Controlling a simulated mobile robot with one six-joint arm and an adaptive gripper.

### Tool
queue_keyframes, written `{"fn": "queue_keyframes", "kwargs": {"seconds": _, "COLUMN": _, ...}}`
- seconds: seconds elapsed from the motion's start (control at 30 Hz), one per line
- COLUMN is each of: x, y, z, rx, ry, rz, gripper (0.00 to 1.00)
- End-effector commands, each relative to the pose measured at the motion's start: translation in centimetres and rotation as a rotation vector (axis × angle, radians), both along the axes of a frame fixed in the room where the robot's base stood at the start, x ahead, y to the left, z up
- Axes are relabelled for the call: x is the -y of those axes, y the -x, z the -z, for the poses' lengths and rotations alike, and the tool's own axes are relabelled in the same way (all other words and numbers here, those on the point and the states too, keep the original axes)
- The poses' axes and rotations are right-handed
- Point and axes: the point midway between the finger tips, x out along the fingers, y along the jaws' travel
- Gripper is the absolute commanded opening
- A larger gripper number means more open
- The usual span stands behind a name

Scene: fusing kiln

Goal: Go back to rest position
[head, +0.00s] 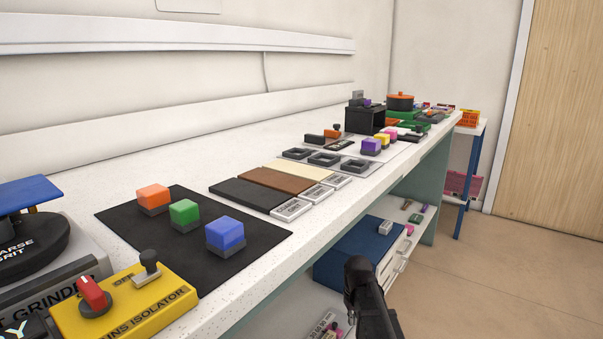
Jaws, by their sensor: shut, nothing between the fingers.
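My gripper (361,280) shows as a black shape at the bottom of the head view, right of centre. It is in front of the bench's open lower side, below the worktop edge, apart from everything on top. It is shut and holds nothing. The rest of my arm is cut off by the lower picture edge. The long white speckled bench (110,188) runs from the lower left to the far right.
A black mat (190,262) carries orange, green and blue blocks. A yellow isolator box (120,310) and a grinder (40,258) stand near left. A blue drawer unit (350,248) sits under the bench beyond my gripper. The floor (500,275) at right is clear.

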Motion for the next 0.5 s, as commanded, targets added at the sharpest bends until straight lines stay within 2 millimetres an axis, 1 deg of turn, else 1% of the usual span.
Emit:
{"fn": "queue_keyframes", "kwargs": {"seconds": 0.03, "x": 0.3, "y": 2.8, "z": -2.0, "rx": 0.0, "ry": 0.0, "rz": 0.029, "gripper": 0.0}}
{"fn": "queue_keyframes", "kwargs": {"seconds": 0.1, "x": 0.6, "y": 5.1, "z": -3.2, "rx": 0.0, "ry": 0.0, "rz": 0.069, "gripper": 0.0}}
{"fn": "queue_keyframes", "kwargs": {"seconds": 0.2, "x": 0.9, "y": 7.8, "z": -4.6, "rx": 0.0, "ry": 0.0, "rz": 0.119, "gripper": 0.0}}
{"fn": "queue_keyframes", "kwargs": {"seconds": 0.3, "x": 1.2, "y": 10.0, "z": -5.7, "rx": 0.0, "ry": 0.0, "rz": 0.161, "gripper": 0.0}}
{"fn": "queue_keyframes", "kwargs": {"seconds": 0.5, "x": 1.6, "y": 13.7, "z": -7.6, "rx": 0.0, "ry": 0.0, "rz": 0.229, "gripper": 0.0}}
